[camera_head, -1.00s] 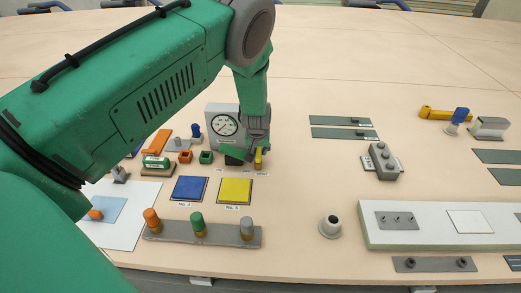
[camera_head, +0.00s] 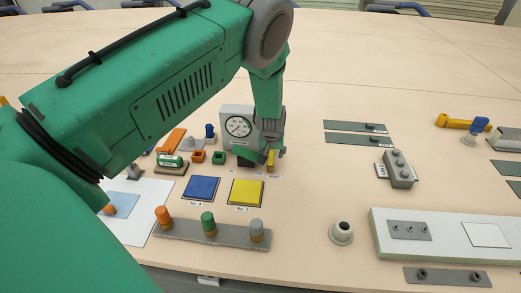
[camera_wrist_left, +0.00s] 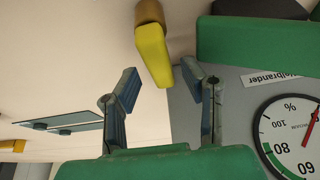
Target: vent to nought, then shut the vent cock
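The yellow vent cock handle (camera_head: 271,160) stands upright beside the gauge box (camera_head: 228,112), at its right in the head view. In the left wrist view the yellow handle (camera_wrist_left: 153,55) reaches down towards the gap between my fingertips. My left gripper (camera_head: 271,148) is over the handle; in the left wrist view its two fingers (camera_wrist_left: 160,76) are apart, with clear space on both sides of the handle. The gauge dial (camera_head: 238,126) is partly cut off in the left wrist view (camera_wrist_left: 296,135); its red needle shows, but I cannot tell the reading. My right gripper is out of view.
Blue (camera_head: 202,188) and yellow (camera_head: 246,192) square pads lie in front of the gauge. A grey strip with several coloured knobs (camera_head: 180,231) is nearer the edge. The table behind the gauge is clear.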

